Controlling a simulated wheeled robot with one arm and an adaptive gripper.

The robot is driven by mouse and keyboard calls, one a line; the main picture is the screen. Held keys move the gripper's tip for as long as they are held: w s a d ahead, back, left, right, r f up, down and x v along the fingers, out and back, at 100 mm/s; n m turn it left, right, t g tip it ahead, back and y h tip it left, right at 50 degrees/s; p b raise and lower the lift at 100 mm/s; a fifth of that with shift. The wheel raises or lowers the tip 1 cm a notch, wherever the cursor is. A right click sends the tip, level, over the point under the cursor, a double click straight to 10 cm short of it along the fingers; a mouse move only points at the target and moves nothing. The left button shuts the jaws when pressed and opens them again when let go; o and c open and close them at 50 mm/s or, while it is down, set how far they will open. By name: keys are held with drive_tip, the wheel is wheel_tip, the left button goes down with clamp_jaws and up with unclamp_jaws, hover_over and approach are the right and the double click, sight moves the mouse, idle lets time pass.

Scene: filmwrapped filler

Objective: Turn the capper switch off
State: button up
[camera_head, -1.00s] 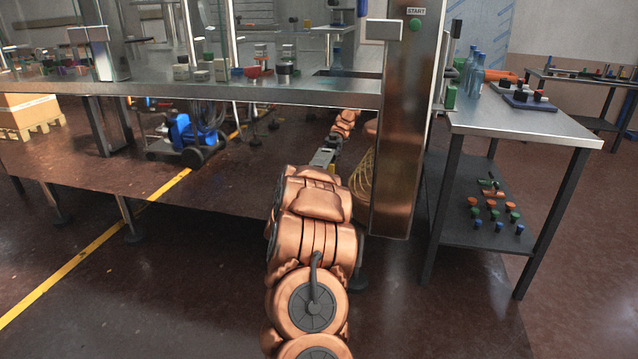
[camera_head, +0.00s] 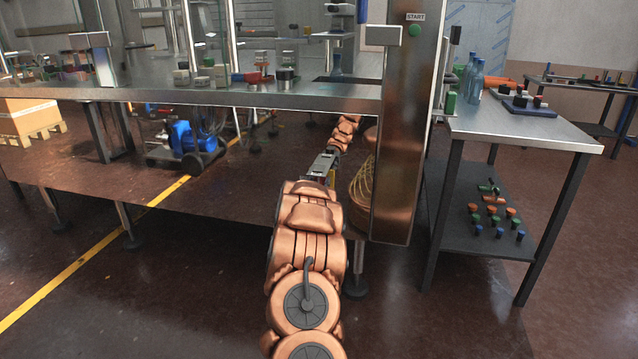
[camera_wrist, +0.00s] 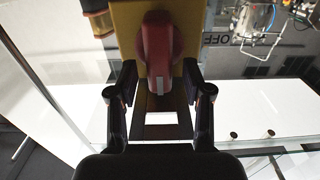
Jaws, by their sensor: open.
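The capper switch has a red handle (camera_wrist: 158,50) on a yellow plate (camera_wrist: 122,22), at the top middle of the wrist view. The handle points down in the picture, toward my gripper. My gripper (camera_wrist: 158,82) is open, with one black finger on each side of the handle's lower end. I cannot tell whether a finger touches it. In the head view, my arm reaches under the machine's tabletop; neither the gripper nor the switch can be made out there.
The machine's steel tabletop (camera_head: 230,97) hangs above my arm. A side table (camera_head: 530,128) is further right. A blue machine on wheels (camera_head: 186,138) stands at left.

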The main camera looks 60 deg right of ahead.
drive_tip(key=shift+w+d, duration=0.1)
drive_tip(key=shift+d, duration=0.1)
clamp_jaws()
idle(0.4)
